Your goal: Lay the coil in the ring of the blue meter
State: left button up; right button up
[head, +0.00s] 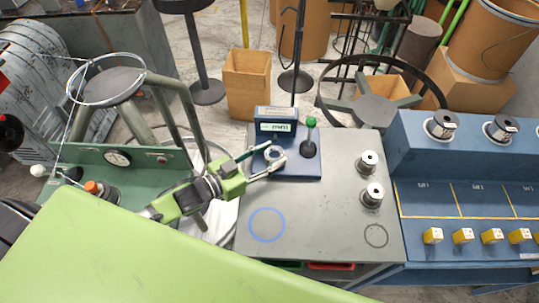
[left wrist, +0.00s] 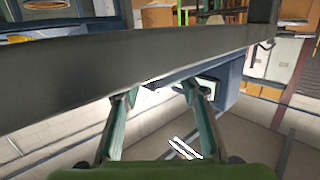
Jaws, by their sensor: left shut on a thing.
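The blue meter (head: 302,164) stands at the back of the grey table, with a lit display on its raised box and a green-topped lever at its right. My left gripper (head: 273,157) reaches in from the left, its fingertips over the left part of the meter's base. It is shut on the small silver coil (head: 273,153), which shows between the tips. The meter's ring is hidden or cannot be told apart from the coil. The left wrist view shows both fingers of my left gripper (left wrist: 157,92), but the coil is not clear there. My right gripper is not in view.
The grey table (head: 320,222) is bare in front of the meter, apart from a blue circle (head: 267,225) and a dark circle (head: 376,236). Two metal spools (head: 369,163) stand on its right. A blue bench (head: 450,170) with yellow-marked bays adjoins it.

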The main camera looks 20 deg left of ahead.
pick_arm(q)
jog(key=o, duration=1.2)
jog(key=shift+f, duration=0.1)
jog(key=shift+o, duration=0.5)
jog(key=shift+f, duration=0.1)
